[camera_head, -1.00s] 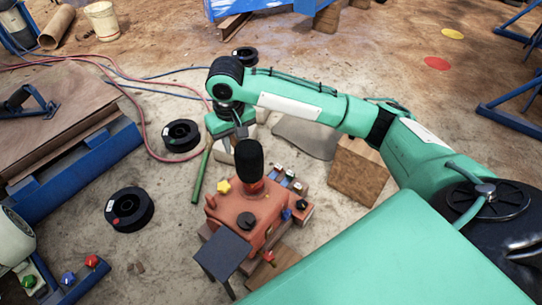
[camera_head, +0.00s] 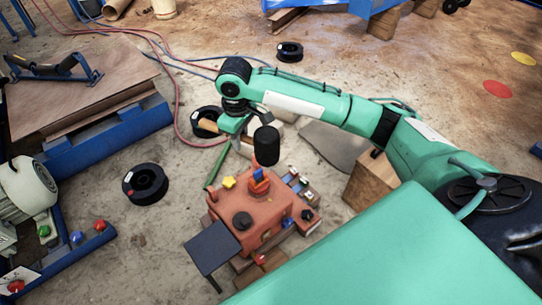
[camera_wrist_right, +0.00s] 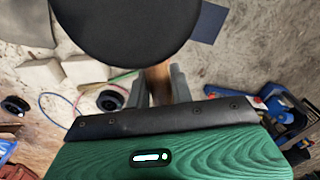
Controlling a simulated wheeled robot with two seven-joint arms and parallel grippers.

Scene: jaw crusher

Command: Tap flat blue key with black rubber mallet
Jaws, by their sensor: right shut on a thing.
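The black rubber mallet (camera_head: 266,146) has a dark cylindrical head and a wooden handle. My right gripper (camera_head: 238,122) is shut on the handle; the right wrist view shows the handle between its fingers (camera_wrist_right: 160,88) and the large black head (camera_wrist_right: 125,28) close to the camera. A blue piece (camera_head: 258,175), which looks like the flat blue key, stands at the top of the small red crusher (camera_head: 262,212). The mallet head appears just above it in the head view; a gap is hard to judge. My left gripper is not in view.
Coloured knobs sit around the red crusher, with a dark plate (camera_head: 213,247) at its front left. A black spool (camera_head: 145,184) lies on the floor to the left. A wooden block (camera_head: 367,182) stands to the right. Hoses run across the floor behind.

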